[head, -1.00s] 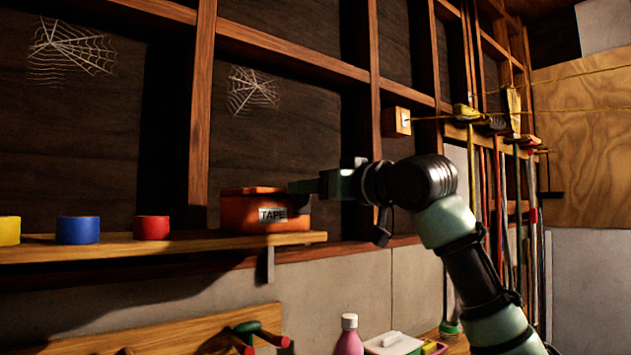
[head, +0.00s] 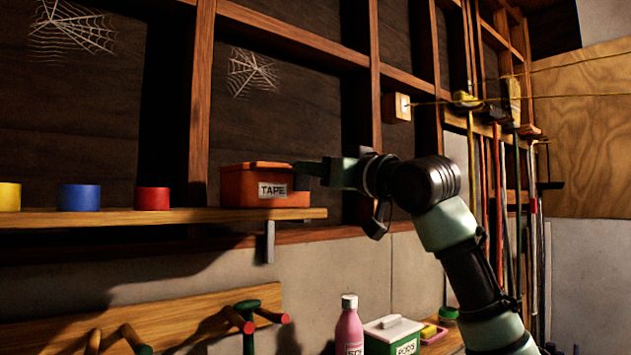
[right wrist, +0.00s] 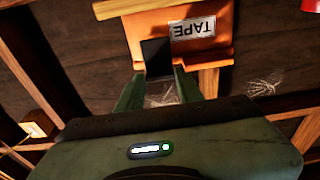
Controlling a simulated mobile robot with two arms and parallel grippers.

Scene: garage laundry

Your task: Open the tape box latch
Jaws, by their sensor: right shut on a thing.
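The orange tape box (head: 240,186) with its white TAPE label sits at the right end of the wall shelf, and its lid looks closed. In the right wrist view the box (right wrist: 140,35) shows upside down at the top. A dark latch piece (right wrist: 156,52) stands out from it beside the label. My right gripper (head: 302,168) is at the box's upper right end. In the wrist view the right gripper's fingers (right wrist: 156,74) are shut on the dark latch piece. How far the latch is turned cannot be told. My left gripper is not in view.
The wooden shelf (head: 120,220) also holds red (head: 152,199), blue (head: 79,198) and yellow tape rolls. Below are a peg rack (head: 190,320), a pink bottle (head: 349,325) and a white-lidded box (head: 393,330). Wall studs stand close behind the gripper.

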